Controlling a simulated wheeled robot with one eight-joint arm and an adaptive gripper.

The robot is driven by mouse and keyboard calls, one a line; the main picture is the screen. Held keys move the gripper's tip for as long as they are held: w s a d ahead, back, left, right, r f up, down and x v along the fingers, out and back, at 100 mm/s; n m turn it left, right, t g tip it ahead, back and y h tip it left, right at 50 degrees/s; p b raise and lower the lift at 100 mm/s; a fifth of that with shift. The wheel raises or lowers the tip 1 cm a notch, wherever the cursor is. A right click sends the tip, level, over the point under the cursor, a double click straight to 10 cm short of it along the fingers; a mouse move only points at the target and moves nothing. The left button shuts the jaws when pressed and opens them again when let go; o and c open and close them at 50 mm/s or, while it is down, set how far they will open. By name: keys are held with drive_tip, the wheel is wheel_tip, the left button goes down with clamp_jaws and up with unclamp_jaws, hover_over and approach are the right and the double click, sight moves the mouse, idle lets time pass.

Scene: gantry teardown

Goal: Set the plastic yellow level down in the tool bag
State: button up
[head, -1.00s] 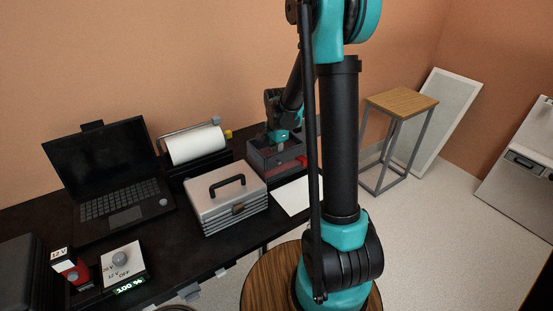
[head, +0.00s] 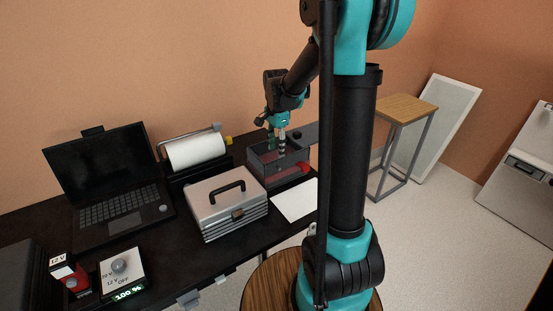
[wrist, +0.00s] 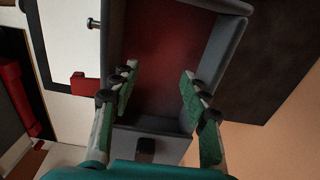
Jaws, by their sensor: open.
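A grey open-topped container (head: 262,175) with a dark red inside stands at the back right of the black bench; it may be the tool bag. In the wrist view its grey wall (wrist: 213,62) and red floor fill the middle, and the visible part of the floor looks empty. My gripper (head: 277,147) is over this container, pointing down. In the wrist view my gripper (wrist: 158,72) is open, its two green-padded fingers apart with nothing between them. I cannot make out a yellow level for sure; only a small yellow piece (head: 228,140) shows beside the paper roll.
A silver case (head: 228,210) with a black handle stands left of the container. A paper roll (head: 196,150) is behind it and a laptop (head: 110,180) farther left. A white sheet (head: 296,200) lies in front of the container. A red piece (wrist: 82,83) is beside its wall.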

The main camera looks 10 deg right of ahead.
drive_tip(key=shift+r, duration=2.05)
